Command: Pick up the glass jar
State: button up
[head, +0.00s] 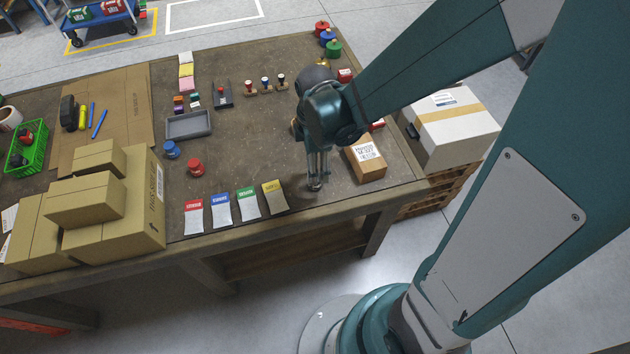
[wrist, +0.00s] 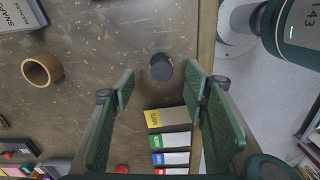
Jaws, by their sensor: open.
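A small round thing with a dark top, apparently the glass jar (wrist: 161,67), stands on the brown table in the wrist view. In the head view the jar (head: 315,186) shows small and partly hidden below my fingers, near the table's front edge. My gripper (head: 317,174) points down right over it. In the wrist view my gripper (wrist: 160,82) is open and empty, with a green-padded finger on each side. The jar appears between the fingertips and slightly beyond them. I cannot tell how much height separates them from it.
A cardboard box (head: 366,160) stands close to the right of my gripper. A yellow-topped card (head: 274,198) and other coloured cards lie to the left. Stacked cartons (head: 100,205) fill the left front.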

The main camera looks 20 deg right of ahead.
jog(key=shift+f, duration=0.7)
jog(key=shift+f, duration=0.15)
jog(key=shift+s+a+f+b, duration=0.1)
jog(key=shift+f+b, duration=0.85)
jog(key=shift+f, duration=1.5)
jog(key=c, duration=1)
